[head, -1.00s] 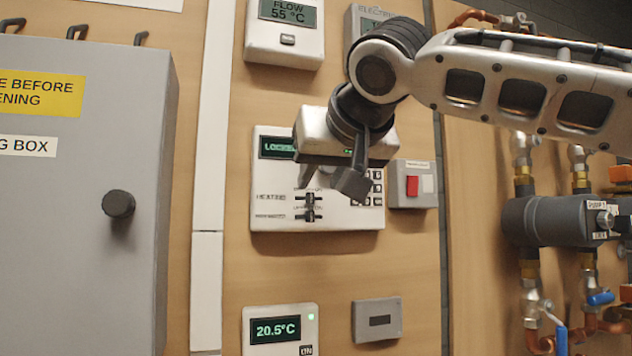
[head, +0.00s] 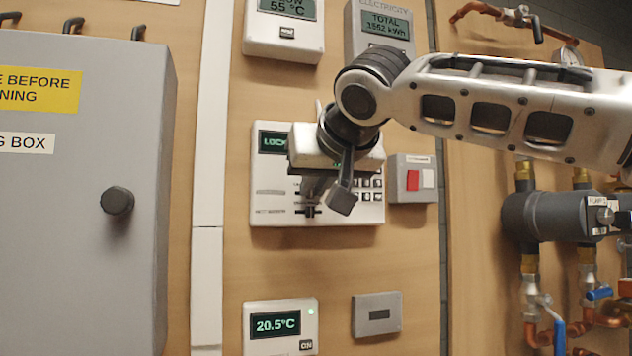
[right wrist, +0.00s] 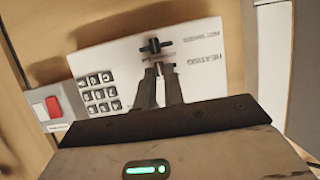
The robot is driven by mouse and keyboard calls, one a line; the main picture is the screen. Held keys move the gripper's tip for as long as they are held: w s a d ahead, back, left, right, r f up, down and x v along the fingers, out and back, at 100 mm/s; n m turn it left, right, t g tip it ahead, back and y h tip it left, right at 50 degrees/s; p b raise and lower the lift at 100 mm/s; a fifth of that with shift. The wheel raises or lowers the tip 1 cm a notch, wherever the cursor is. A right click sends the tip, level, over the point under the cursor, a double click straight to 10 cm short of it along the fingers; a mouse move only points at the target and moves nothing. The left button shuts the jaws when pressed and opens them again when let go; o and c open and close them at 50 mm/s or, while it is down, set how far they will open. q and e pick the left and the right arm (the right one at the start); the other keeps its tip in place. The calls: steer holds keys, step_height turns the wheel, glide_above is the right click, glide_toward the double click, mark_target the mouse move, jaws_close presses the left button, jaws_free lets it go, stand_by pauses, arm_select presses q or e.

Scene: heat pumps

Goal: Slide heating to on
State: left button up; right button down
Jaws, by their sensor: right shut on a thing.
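The white control panel (head: 268,207) is on the wooden wall, with a green-lit display, a keypad and two sliders. My right gripper (head: 309,193) is in front of it and covers part of the display and keypad. The right wrist view shows the gripper's fingertips (right wrist: 162,72) shut on the heating slider (right wrist: 167,67), beside the word HEATING. The fingers mostly hide that slider. The hot water slider (right wrist: 155,46) is free just beyond the fingertips; it also shows in the head view (head: 307,211). My left gripper is not in view.
A small box with a red and a white button (head: 412,179) is right of the panel. A grey cabinet (head: 85,230) stands at the left. A thermostat reading 20.5°C (head: 277,340) is below, and meters are above. Pipes and a pump (head: 555,217) are at the right.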

steer(key=shift+a+f+p, duration=0.1)
steer(key=shift+f+p, duration=0.3)
steer(key=shift+p, duration=0.1)
steer(key=shift+w+d+r, duration=0.1)
steer(key=shift+w+d, duration=0.1)
steer(key=shift+d, duration=0.3)
arm_select(q)
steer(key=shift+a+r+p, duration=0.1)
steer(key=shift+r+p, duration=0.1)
steer(key=shift+p, duration=0.1)
arm_select(e)
steer(key=shift+w+d+r, duration=0.1)
steer(key=shift+d+r, duration=0.05)
steer(key=shift+d, duration=0.35)
steer(key=c, duration=1.5)
jaws_free()
steer(key=shift+d, duration=0.2)
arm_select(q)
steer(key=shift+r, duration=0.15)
arm_select(e)
steer(key=shift+r, duration=0.1)
steer(key=shift+a, duration=0.1)
